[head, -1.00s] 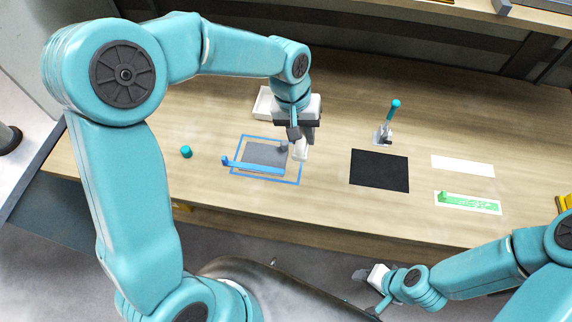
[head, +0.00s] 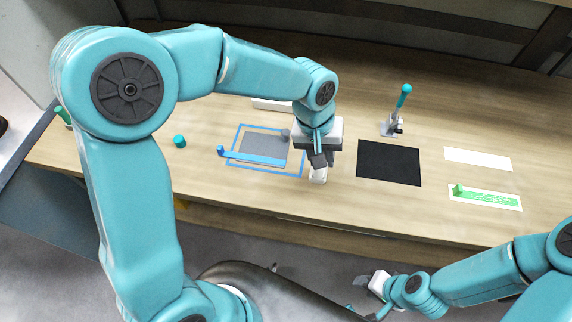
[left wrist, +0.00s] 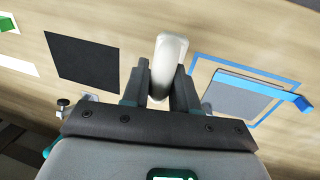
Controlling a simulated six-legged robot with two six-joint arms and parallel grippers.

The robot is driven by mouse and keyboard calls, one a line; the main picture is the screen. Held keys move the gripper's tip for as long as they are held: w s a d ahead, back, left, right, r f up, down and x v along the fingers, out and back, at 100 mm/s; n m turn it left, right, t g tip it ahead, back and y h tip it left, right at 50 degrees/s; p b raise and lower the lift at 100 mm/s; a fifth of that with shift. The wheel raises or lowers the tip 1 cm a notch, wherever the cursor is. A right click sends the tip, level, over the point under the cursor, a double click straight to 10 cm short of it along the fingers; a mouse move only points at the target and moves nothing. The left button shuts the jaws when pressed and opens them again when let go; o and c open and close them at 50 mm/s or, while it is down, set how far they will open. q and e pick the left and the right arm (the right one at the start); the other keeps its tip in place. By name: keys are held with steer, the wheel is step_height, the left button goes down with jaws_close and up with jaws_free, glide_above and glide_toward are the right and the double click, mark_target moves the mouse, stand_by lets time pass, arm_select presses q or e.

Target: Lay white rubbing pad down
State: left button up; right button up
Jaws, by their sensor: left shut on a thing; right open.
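The white rubbing pad (left wrist: 168,62) is a small rounded white block between the fingers of my left gripper (left wrist: 160,85) in the left wrist view. In the head view the pad (head: 318,175) hangs below my left gripper (head: 318,160), over the wood between the blue-outlined area and the black mat. Whether it touches the table I cannot tell. My right gripper (head: 372,296) is open and empty, low in front of the table's front edge.
A grey plate with a blue bar (head: 255,158) lies inside a blue outline at the left. A black mat (head: 388,162), a teal-handled clamp (head: 398,112), a white strip (head: 478,159) and a green piece on a white strip (head: 485,196) lie right. A teal cylinder (head: 180,141) stands left.

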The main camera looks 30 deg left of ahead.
arm_select(q)
steer(key=shift+f, duration=0.15)
steer(key=shift+f+b, duration=1.7)
steer(key=shift+f, duration=0.2)
steer(key=o, duration=1)
steer(key=a+r, duration=0.1)
steer(key=r, duration=0.4)
steer(key=a+r, duration=0.1)
steer(key=r, duration=0.4)
steer(key=s+a+r+p, duration=0.1)
steer(key=r, duration=0.5)
